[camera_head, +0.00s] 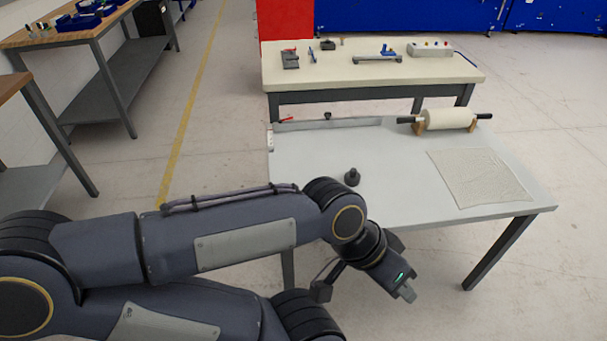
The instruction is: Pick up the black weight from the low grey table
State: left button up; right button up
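The black weight (352,177) is a small dark knobbed piece, standing upright on the low grey table (397,192) near its front left part. My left arm comes in from the left. Its gripper (358,266) is in front of the table's near edge, lower in the picture than the weight and clear of it. Its dark fingers show spread apart on both sides of the wrist, with nothing seen between them. The wrist partly hides the gripper. My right gripper is not in view.
On the grey table, a roller (447,119) rests on wooden supports, a pale textured sheet (480,178) lies at right, and a metal strip (328,125) lies along the back left. A cream-topped bench (350,75) with tools stands behind. The tabletop around the weight is clear.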

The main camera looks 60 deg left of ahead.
aim_at(352, 180)
jog(key=u, duration=1.8)
jog(key=i+l+u, duration=0.2)
jog(key=i+l, duration=0.2)
jog(key=i, duration=0.3)
jog(key=i+l+u, duration=0.25)
jog(key=i+l, duration=0.25)
jog(key=i+u, duration=0.15)
jog(key=u, duration=1.05)
